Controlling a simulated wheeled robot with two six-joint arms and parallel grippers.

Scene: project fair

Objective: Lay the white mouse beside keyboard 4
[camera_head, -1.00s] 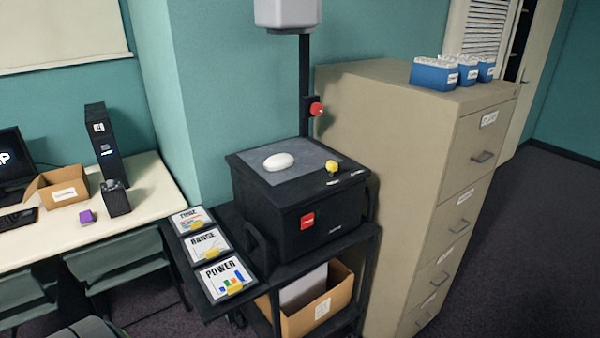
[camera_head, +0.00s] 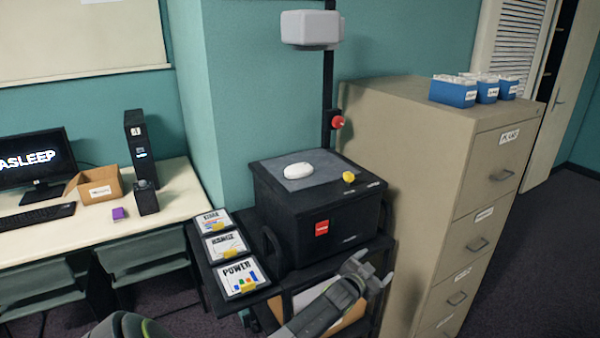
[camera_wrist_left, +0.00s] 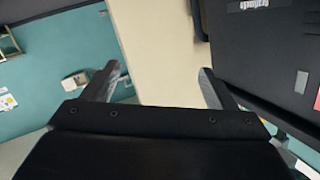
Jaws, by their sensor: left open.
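A white mouse (camera_head: 298,171) lies on the grey top plate of a black overhead projector (camera_head: 318,212). A black keyboard (camera_head: 38,217) lies on the cream desk at the far left, in front of a monitor (camera_head: 32,162) reading "ASLEEP"; no number on the keyboard is readable. My left gripper (camera_head: 376,268) is in front of the projector's lower right side, below the mouse and apart from it. In the left wrist view its two fingers (camera_wrist_left: 158,70) are spread with nothing between them. The mouse is not visible there. My right gripper is not in view.
A black tower (camera_head: 136,145) with a number label, an open cardboard box (camera_head: 98,186) and a purple block (camera_head: 119,213) stand on the desk (camera_head: 175,200). Cards including "POWER" (camera_head: 240,277) lie left of the projector. A filing cabinet (camera_head: 425,150) stands right, the projector's head (camera_head: 311,29) above.

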